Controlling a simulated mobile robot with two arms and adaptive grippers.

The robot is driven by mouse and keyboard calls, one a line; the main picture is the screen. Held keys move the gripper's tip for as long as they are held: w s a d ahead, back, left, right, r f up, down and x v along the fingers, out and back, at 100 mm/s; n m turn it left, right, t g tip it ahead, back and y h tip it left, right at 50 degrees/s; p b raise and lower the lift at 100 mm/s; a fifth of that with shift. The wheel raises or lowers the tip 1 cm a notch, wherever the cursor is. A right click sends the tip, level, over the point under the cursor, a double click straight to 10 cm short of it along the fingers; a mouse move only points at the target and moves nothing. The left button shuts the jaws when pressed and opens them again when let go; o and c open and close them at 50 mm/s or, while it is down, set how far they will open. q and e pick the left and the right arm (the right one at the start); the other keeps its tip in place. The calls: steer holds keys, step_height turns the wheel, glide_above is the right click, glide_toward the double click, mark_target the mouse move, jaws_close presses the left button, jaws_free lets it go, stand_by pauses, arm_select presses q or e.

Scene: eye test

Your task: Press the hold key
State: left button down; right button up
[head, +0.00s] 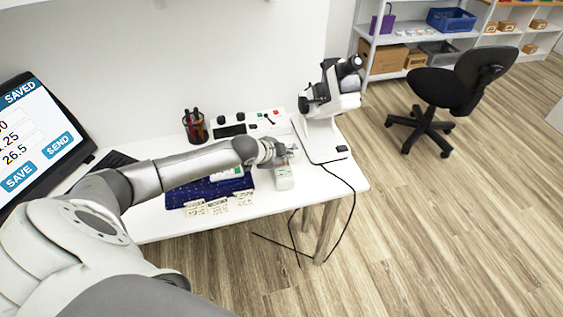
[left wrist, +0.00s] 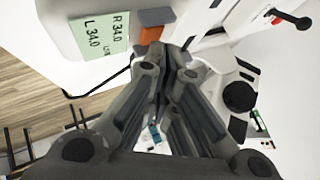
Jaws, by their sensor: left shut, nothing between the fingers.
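A white handheld device (head: 284,183) with a small green display lies near the front of the white table. In the left wrist view its green display (left wrist: 103,40) reads R 34.0 and L 34.0. Beside the display are an orange key (left wrist: 150,35) and a grey key (left wrist: 157,16). No key label is legible, so I cannot tell which is the hold key. My left gripper (head: 290,154) is shut and empty at the device's far end. In the left wrist view its fingertips (left wrist: 165,55) appear close to the orange key; contact cannot be told. My right gripper is out of view.
A white microscope-like instrument (head: 328,90) stands right of the device, with a black cable hanging off the table. A control box (head: 262,117) and pen cup (head: 194,126) are behind. A blue mat (head: 178,198) with cards (head: 218,206) lies left. A monitor (head: 40,130) stands far left.

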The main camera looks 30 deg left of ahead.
mark_target(284, 165)
arm_select(q)
steer(key=shift+f, duration=0.55)
steer(key=shift+r, duration=0.15)
stand_by(0.4)
steer(key=shift+r+p, duration=0.85)
step_height(284, 165, up, 5)
steer(key=p, duration=0.5)
stand_by(0.5)
